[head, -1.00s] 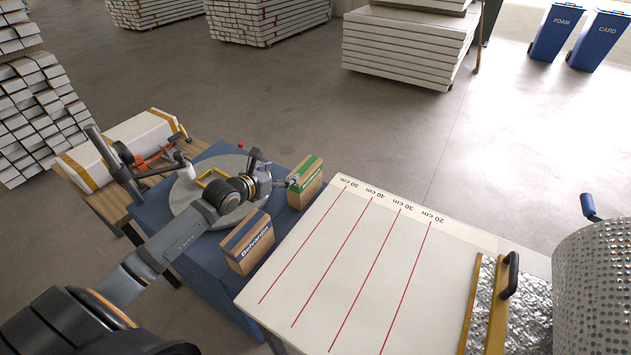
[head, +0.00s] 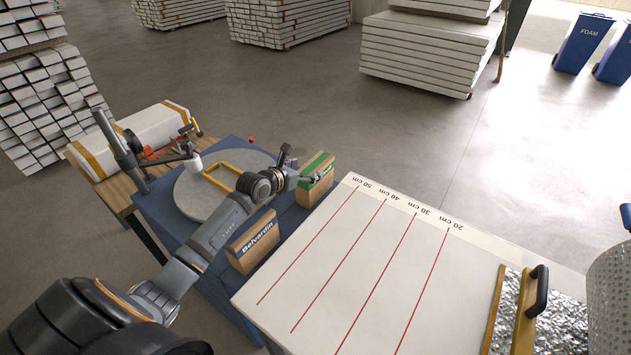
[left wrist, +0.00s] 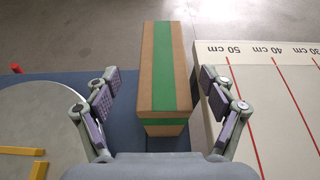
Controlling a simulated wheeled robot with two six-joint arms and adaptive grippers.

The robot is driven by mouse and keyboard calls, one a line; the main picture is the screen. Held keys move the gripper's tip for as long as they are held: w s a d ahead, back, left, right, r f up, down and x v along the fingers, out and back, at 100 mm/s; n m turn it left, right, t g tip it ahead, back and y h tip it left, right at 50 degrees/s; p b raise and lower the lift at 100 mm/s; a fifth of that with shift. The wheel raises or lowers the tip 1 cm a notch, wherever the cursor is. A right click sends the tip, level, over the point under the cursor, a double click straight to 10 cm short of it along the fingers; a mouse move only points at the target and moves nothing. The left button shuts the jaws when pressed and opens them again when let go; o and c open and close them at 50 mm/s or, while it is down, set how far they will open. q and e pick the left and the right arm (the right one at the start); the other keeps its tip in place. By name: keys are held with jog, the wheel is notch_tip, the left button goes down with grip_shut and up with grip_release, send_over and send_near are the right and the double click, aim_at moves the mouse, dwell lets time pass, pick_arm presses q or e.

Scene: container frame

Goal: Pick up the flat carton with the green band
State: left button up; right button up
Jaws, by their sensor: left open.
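The flat carton with the green band (head: 318,172) stands on edge on the blue surface, beside the marked white table. In the left wrist view the carton (left wrist: 165,70) lies centred ahead, brown with a green stripe along its top and round its near end. My left gripper (head: 309,182) is at the carton's near side in the head view. In the left wrist view the left gripper (left wrist: 161,92) is open, with one finger on each side of the carton. A gap shows on both sides. My right gripper is not in view.
A carton with a blue band (head: 250,242) stands nearer on the blue surface. A round grey disc (head: 205,200) with a yellow handle lies to the left. The white table (head: 340,270) with red lines is close on the right and bare there.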

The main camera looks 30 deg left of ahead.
aim_at(312, 166)
pick_arm(q)
jog(key=x, duration=0.5)
jog(key=shift+w+d+r, duration=0.1)
jog(key=shift+d+r, duration=0.05)
jog(key=shift+d, duration=0.1)
jog(key=shift+r, duration=0.1)
jog(key=shift+c, duration=1.2)
grip_shut()
